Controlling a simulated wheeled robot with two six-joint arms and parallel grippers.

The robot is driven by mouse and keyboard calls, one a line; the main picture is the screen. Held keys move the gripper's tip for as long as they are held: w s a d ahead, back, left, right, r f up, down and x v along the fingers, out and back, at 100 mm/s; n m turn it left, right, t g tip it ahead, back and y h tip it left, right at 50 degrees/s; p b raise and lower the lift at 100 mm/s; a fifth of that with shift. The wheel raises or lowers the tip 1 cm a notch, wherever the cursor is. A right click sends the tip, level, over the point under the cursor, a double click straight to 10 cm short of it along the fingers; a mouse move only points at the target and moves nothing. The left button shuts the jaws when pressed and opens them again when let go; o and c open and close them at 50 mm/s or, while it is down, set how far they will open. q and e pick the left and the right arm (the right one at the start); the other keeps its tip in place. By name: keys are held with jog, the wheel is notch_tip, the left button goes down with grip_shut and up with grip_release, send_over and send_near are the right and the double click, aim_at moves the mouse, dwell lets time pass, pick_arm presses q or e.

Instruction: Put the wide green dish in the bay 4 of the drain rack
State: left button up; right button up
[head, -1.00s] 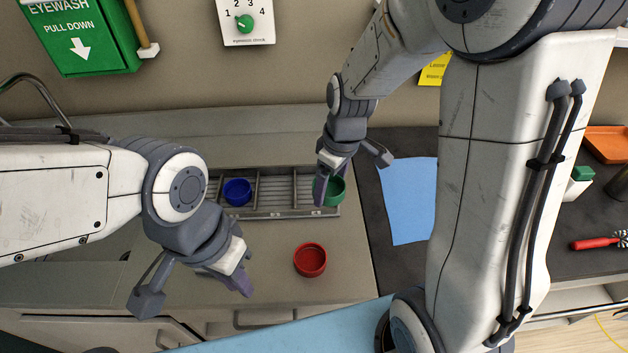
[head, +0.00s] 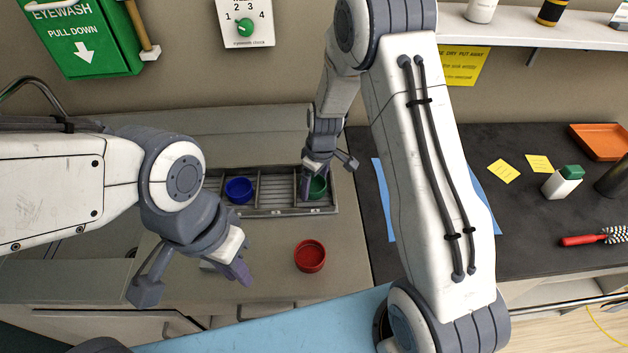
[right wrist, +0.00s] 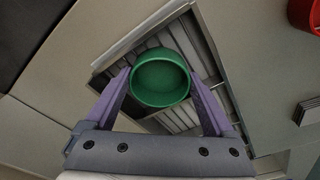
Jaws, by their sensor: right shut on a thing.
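The green dish (head: 318,187) is in my right gripper (head: 322,178), over the right end bay of the drain rack (head: 270,212). In the right wrist view the green dish (right wrist: 160,82) sits between the two purple fingers, which touch its sides. It looks level and empty, with rack slats around it. I cannot tell whether its base touches the rack floor. A blue dish (head: 238,190) sits in a bay further left. My left gripper (head: 192,280) is open and empty, left of the red dish.
A red dish (head: 310,256) stands on the counter in front of the rack. A blue cloth (head: 383,200) lies right of the rack, partly behind my right arm. A bottle (head: 562,182), an orange tray (head: 600,142) and a brush (head: 595,238) are on the dark counter.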

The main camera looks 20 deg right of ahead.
jog(key=shift+f, duration=0.2)
jog(key=o, duration=1)
jog(key=shift+r, duration=0.1)
